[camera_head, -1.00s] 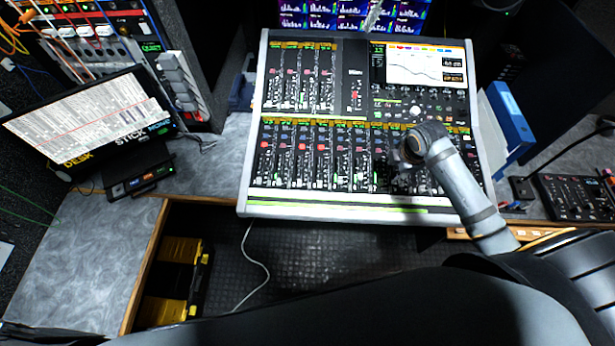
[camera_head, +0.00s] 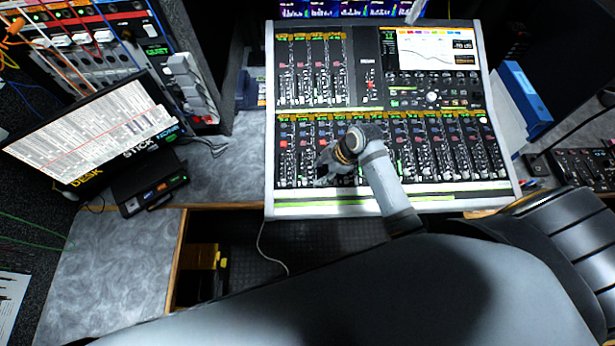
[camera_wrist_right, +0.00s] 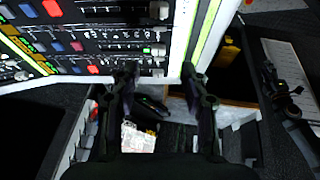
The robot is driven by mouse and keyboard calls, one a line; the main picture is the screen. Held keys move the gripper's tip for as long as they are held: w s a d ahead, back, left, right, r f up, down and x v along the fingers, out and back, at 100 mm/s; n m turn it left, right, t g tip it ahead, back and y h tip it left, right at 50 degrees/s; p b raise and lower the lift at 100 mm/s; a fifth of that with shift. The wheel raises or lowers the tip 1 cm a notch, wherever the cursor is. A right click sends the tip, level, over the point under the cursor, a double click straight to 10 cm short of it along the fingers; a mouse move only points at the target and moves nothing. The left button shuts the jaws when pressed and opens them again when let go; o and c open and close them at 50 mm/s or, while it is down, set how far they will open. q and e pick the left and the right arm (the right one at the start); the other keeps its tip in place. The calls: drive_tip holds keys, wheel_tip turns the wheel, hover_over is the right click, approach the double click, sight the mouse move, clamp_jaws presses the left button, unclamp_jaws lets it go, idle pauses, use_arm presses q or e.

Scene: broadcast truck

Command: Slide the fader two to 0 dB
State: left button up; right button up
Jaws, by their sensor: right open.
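The mixing console (camera_head: 395,208) fills the middle of the head view, with a lower row of channel strips and faders. Fader two appears to be in the second strip from the left (camera_head: 307,165); its cap is too small to read there. My right gripper (camera_head: 322,172) is over the left part of this row, left of centre and to the right of that strip. In the right wrist view my right gripper (camera_wrist_right: 160,72) is open and empty, its fingers near the console's front edge. A white fader cap (camera_wrist_right: 158,50) lies just above the fingertips; I cannot tell its number. My left gripper is out of view.
A monitor (camera_head: 95,135) and a small black box (camera_head: 150,185) stand left of the console. A blue binder (camera_head: 525,95) stands at its right. A smaller panel (camera_head: 585,165) lies at the far right. The grey desk at left (camera_head: 115,255) is mostly clear.

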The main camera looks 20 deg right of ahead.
sight(306, 180)
drive_tip(key=x, duration=0.4)
drive_tip(key=shift+w+a, duration=0.25)
drive_tip(key=shift+a, duration=0.15)
drive_tip(key=p+x, duration=0.1)
drive_tip(key=x, duration=0.2)
drive_tip(key=shift+w+a+f, duration=0.1)
drive_tip(key=shift+a+f, duration=0.15)
drive_tip(key=shift+f, duration=0.05)
drive_tip(key=shift+d+f, duration=0.1)
drive_tip(key=shift+f, duration=0.2)
drive_tip(key=c, duration=0.5)
clamp_jaws()
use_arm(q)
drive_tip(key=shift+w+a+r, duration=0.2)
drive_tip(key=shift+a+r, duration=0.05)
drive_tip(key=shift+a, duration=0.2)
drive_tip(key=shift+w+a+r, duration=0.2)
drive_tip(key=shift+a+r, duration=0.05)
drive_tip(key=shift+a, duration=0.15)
